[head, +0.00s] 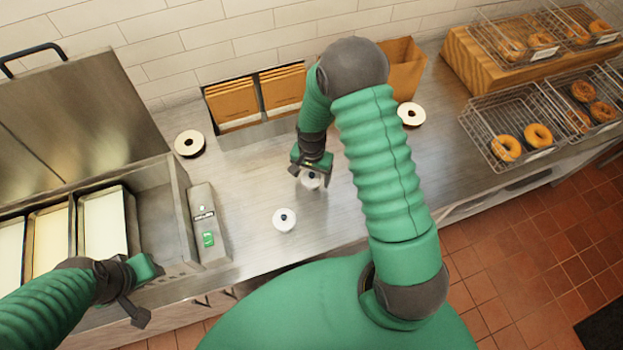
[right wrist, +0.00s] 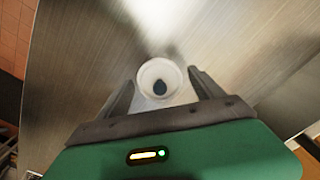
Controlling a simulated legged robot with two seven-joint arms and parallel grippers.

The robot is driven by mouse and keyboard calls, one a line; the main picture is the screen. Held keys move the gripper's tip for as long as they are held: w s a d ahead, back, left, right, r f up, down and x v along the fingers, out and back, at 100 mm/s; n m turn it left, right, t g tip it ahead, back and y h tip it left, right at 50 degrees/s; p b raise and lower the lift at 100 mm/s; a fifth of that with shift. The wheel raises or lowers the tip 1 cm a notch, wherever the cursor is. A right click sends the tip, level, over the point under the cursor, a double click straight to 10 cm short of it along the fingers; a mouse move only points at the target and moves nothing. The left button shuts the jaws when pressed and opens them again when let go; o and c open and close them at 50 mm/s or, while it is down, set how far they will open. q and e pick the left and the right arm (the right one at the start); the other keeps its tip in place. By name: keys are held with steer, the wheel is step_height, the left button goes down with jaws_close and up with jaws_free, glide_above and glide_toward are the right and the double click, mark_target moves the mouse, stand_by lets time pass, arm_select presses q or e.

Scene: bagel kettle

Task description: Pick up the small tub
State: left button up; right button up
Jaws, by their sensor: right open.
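In the right wrist view, the white tub (right wrist: 147,72) lies between the tips of my right gripper (right wrist: 161,84), which is open with a finger on each side. I cannot tell whether the fingers touch it.
A grey box with a green switch (head: 208,239) stands beside the metal basin with trays (head: 105,222) at left. Wire baskets of bagels (head: 507,148) are at right.

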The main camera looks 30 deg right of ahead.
steer(key=shift+w+d+f, duration=0.1)
steer(key=shift+w+f, duration=0.05)
steer(key=shift+f, duration=1)
steer(key=c, duration=1.3)
steer(key=shift+r, duration=0.2)
